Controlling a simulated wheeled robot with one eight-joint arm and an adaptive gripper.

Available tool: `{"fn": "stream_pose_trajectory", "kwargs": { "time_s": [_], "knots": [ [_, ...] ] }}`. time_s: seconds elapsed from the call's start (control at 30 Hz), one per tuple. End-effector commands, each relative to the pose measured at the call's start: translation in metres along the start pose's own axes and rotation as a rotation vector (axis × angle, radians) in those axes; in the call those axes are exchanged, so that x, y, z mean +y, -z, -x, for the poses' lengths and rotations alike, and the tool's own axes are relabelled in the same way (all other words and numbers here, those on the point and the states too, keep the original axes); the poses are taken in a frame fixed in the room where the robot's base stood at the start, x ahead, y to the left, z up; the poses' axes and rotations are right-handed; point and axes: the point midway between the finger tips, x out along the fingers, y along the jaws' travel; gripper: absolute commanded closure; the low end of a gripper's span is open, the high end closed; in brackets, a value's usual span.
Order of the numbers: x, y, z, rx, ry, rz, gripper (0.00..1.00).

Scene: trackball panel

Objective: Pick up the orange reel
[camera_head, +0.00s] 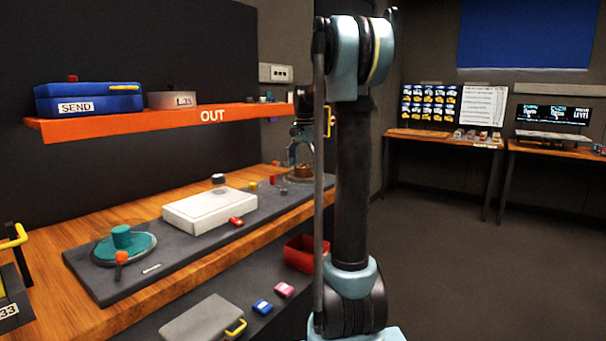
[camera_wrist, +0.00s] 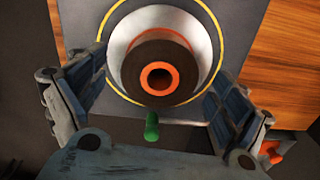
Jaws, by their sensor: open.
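The orange reel (camera_wrist: 158,77) is seen from above in the wrist view, with a dark brown face and an orange ring around its centre hole. It sits in a pale round dish (camera_wrist: 117,45) edged by a yellow ring. In the head view the reel (camera_head: 302,171) is small and brownish orange, at the far end of the dark mat. My gripper (camera_wrist: 157,88) is open, its fingers on the left and right sides of the reel with gaps between. My gripper (camera_head: 292,153) is just above the reel in the head view, partly hidden by my arm.
A green peg (camera_wrist: 151,127) stands close to the reel. Along the mat are a white box (camera_head: 210,212), a red piece (camera_head: 236,221) and a teal reel (camera_head: 122,237) on a dish. An orange shelf (camera_head: 165,120) overhangs the bench. A red bin (camera_head: 300,254) is below.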

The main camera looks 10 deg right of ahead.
Motion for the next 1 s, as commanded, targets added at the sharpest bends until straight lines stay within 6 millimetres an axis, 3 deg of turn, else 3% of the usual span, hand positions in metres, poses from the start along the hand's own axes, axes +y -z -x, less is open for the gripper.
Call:
{"fn": "stream_pose_trajectory", "kwargs": {
  "time_s": [0.1,0.13,0.33,0.73,1.0],
  "knots": [
    [0.000,0.000,0.000,0.000,0.000,0.000,0.08],
    [0.000,0.000,0.000,0.000,0.000,0.000,0.13],
    [0.000,0.000,0.000,0.000,0.000,0.001,0.57],
    [-0.001,-0.002,0.004,0.000,0.000,0.002,0.57],
    [-0.001,-0.002,0.044,0.000,0.000,0.002,0.57]
  ]
}}
